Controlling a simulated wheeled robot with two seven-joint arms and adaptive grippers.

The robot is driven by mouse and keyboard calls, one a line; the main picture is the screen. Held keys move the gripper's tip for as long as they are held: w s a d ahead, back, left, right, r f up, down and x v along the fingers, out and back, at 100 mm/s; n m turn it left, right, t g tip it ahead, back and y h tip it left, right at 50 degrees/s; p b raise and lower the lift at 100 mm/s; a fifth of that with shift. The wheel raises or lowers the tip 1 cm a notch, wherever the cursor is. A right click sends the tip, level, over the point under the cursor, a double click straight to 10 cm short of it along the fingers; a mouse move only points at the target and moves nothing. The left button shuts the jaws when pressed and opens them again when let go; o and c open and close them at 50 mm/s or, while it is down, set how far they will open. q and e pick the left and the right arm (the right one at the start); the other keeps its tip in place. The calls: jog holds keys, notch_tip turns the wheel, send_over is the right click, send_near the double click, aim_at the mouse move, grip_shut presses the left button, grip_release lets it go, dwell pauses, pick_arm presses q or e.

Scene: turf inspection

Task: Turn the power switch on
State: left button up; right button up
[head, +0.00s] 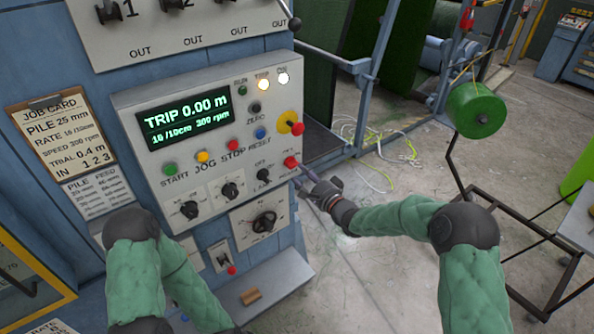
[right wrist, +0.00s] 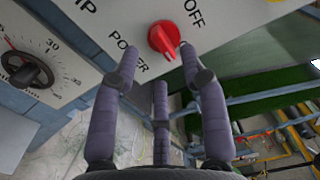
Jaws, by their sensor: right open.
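The power switch (head: 291,162) is a small red rotary knob at the lower right of the grey control panel (head: 130,105). In the right wrist view the red knob (right wrist: 163,40) sits beside the words POWER and OFF. My right gripper (head: 303,176) is just to the right of and below the knob in the head view. In the right wrist view its fingers (right wrist: 158,62) are spread, with two fingertips near either side of the knob; whether they touch it I cannot tell. My left arm bends down at the lower left, and its gripper is not visible.
The panel's display (head: 184,117) reads TRIP 0.00 m. An amber and a white lamp glow above a yellow-and-red emergency button (head: 290,123). Several coloured buttons and black dials crowd the panel. A green roll (head: 477,110) on a stand is at the right. Loose cables lie on the floor.

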jog(key=v, duration=0.7)
jog(key=shift+s, duration=0.15)
jog(key=shift+d, duration=0.1)
jog(key=s+d+f+n+g+h+b, duration=0.15)
jog(key=s+f+g+h+b, duration=0.35)
jog(key=f, duration=1.1)
jog(key=s+d+f+n+g+b, duration=0.1)
jog(key=s+f+n+b, duration=0.35)
jog(key=f, duration=1.05)
jog(key=s+f+n+g+b, duration=0.1)
jog(key=s+f+g, duration=0.3)
jog(key=s+f, duration=0.5)
jog(key=s+f+n+g+h+b, duration=0.1)
jog(key=s+f+g+b, duration=0.2)
jog(key=s+f, duration=0.6)
jog(key=s+g, duration=0.1)
jog(key=s, duration=0.7)
jog(key=shift+d+n+h+b, duration=0.3)
